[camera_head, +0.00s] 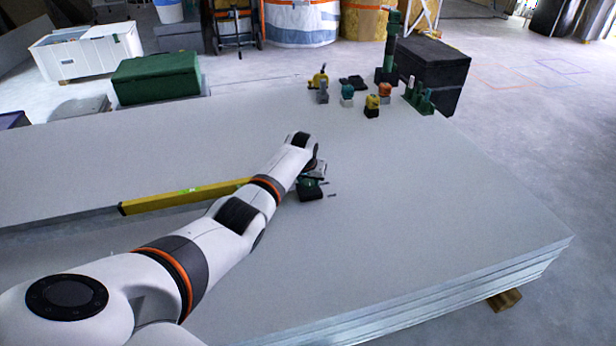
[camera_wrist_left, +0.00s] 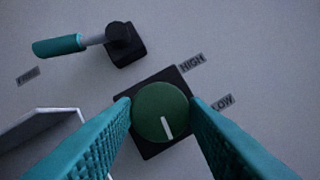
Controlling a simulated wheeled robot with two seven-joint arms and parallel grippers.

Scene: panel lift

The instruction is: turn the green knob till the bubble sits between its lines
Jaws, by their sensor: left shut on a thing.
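The green knob (camera_wrist_left: 160,112) sits on a black square base (camera_wrist_left: 150,152) in the left wrist view, with a white pointer line on it. My left gripper (camera_wrist_left: 163,113) is shut on the knob, one teal finger at each side. HIGH (camera_wrist_left: 192,63) and LOW (camera_wrist_left: 222,102) labels lie beside the base. In the head view the left gripper (camera_head: 312,182) is at the knob and mostly hidden by its arm. The yellow level (camera_head: 165,201) lies to the left with a small greenish vial (camera_head: 190,190); the bubble is too small to read. My right gripper is not seen.
A teal-handled lever (camera_wrist_left: 85,42) stands near the knob. Several small coloured devices (camera_head: 372,104) stand at the far end of the grey panel stack (camera_head: 420,200). A green box (camera_head: 156,77) and a black box (camera_head: 432,66) are behind. The panel's right side is clear.

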